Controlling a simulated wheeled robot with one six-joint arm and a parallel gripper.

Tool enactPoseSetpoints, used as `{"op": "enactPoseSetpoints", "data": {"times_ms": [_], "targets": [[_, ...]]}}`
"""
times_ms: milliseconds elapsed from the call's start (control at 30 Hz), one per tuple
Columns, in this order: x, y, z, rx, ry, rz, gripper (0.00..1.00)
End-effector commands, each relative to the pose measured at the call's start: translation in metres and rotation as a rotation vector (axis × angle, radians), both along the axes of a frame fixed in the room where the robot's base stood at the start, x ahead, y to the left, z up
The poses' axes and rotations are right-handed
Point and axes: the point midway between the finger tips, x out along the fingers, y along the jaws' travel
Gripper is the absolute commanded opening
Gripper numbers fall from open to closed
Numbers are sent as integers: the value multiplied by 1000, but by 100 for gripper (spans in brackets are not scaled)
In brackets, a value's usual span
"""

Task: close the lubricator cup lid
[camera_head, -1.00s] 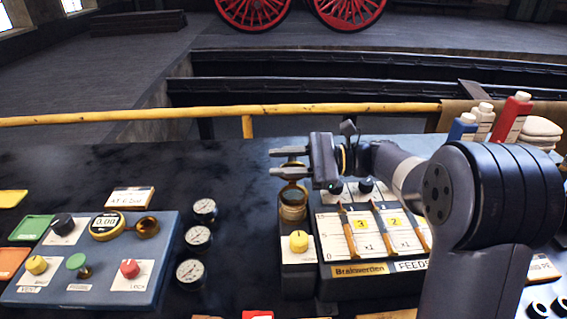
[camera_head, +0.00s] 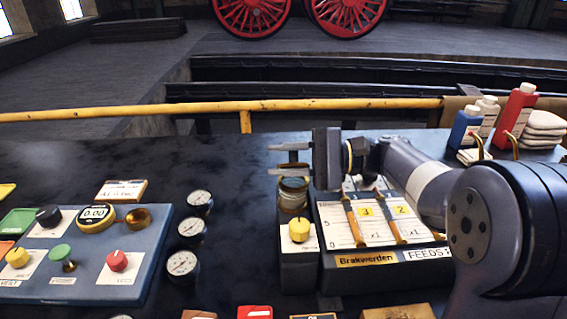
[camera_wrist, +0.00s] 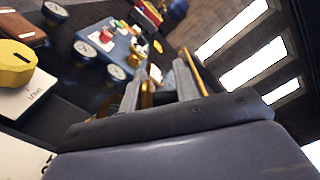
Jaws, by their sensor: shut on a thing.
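The lubricator cup (camera_head: 292,196) is a round brass-coloured cup standing at the left end of the feed board, behind a yellow knob. My gripper (camera_head: 290,159) comes from the right, just above the cup, with its two fingers pointing left. The fingers are a little apart, shut on a small dark part at the cup's top, which looks like the cup lid (camera_head: 293,158). The fingers mostly hide the lid, so its exact angle cannot be told.
The yellow knob (camera_head: 299,230) and the feed board (camera_head: 385,257) with brushes lie close below my gripper. Several gauges (camera_head: 190,228) and a blue control panel (camera_head: 90,285) are to the left. Bottles (camera_head: 515,110) stand at the back right. A yellow rail (camera_head: 245,105) runs behind the bench.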

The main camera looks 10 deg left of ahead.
Motion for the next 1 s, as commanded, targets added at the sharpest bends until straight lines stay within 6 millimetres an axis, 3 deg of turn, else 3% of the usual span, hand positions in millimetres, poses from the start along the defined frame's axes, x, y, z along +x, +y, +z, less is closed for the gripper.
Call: {"op": "enactPoseSetpoints", "data": {"times_ms": [400,1000], "targets": [[-7,-2,-7,44,-166,-1,7],[-10,-3,-8,65,-247,-2,7]]}}
